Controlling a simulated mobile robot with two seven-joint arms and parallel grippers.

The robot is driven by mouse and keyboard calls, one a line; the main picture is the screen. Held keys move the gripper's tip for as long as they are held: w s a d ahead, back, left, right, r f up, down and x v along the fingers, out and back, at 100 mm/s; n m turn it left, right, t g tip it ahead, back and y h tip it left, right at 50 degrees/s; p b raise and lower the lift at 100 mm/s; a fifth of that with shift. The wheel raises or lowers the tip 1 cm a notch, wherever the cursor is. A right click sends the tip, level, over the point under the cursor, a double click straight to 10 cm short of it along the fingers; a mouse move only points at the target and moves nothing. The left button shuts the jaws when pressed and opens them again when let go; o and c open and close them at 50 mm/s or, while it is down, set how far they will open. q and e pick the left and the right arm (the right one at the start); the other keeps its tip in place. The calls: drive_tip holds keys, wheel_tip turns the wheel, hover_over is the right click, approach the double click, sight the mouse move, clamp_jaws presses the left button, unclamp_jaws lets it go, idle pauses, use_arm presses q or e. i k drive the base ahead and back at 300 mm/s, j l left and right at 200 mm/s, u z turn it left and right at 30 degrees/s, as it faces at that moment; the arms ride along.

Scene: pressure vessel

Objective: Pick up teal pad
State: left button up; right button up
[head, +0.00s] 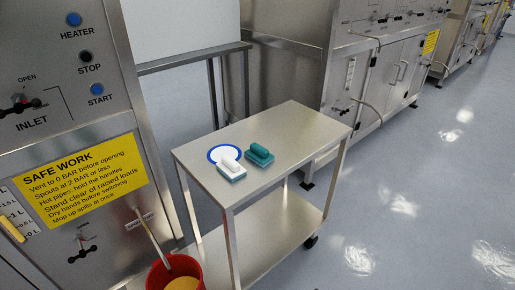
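The teal pad (260,153) lies on the steel trolley's top (290,130), toward its left half. It has a teal raised handle on a darker teal base. A second pad with a white handle and blue-teal base (231,170) lies just left of it, partly over a white disc with a blue ring (218,152). The teal pad stands clear of the disc's right edge. Neither of my grippers shows in the head view.
A red bucket (186,264) with a stick leaning in it stands at the trolley's front left. A steel panel with a yellow safety sign (80,178) rises at the left. Steel cabinets (385,80) line the back. The trolley top's right half is bare, and the floor at right is clear.

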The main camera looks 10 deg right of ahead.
sight(261, 156)
drive_tip(key=u, duration=1.5)
drive_tip(key=z, duration=1.9)
drive_tip(key=i+l+u, duration=0.1)
drive_tip(key=l, duration=0.25)
drive_tip(key=i+l+u, duration=0.15)
drive_tip(key=i+l, duration=0.15)
drive_tip(key=i+l+u, duration=0.1)
drive_tip(key=l, duration=0.3)
drive_tip(key=i+l+u, duration=0.15)
drive_tip(key=l, duration=0.25)
drive_tip(key=i+l+u, duration=0.1)
drive_tip(key=l, duration=0.3)
drive_tip(key=i+l+u, duration=0.1)
drive_tip(key=l, duration=0.3)
drive_tip(key=i, duration=0.1)
